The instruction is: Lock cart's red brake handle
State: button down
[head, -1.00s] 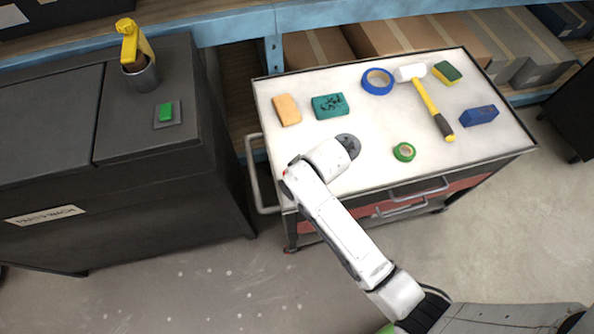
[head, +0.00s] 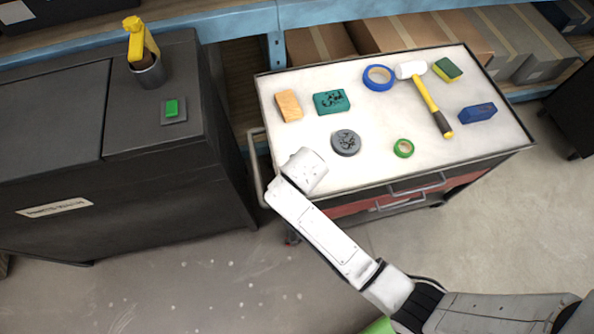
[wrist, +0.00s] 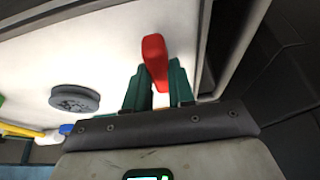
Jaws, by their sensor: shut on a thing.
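The red brake handle (wrist: 154,58) shows in the wrist view, upright between the two green fingers of my gripper (wrist: 158,88). The fingers are closed on its lower part, and its rounded top sticks out beyond them. The cart (head: 300,137) has a white top with a dark rim and red-fronted drawers. In the head view my white wrist is over the cart's near left corner and hides the handle and the fingers.
On the cart lie a grey disc (head: 346,142), green tape (head: 403,148), blue tape (head: 378,77), a hammer (head: 428,98), sponges and a blue block (head: 478,113). A dark cabinet (head: 228,160) stands close on the left. Open floor lies in front.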

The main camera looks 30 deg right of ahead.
jog(key=shift+s+f, duration=0.15)
jog(key=shift+f, duration=0.15)
jog(key=c, duration=1)
grip_release()
jog(key=shift+o, duration=0.2)
jog(key=shift+r, duration=0.15)
jog(key=shift+r, duration=0.3)
jog(key=v, duration=1)
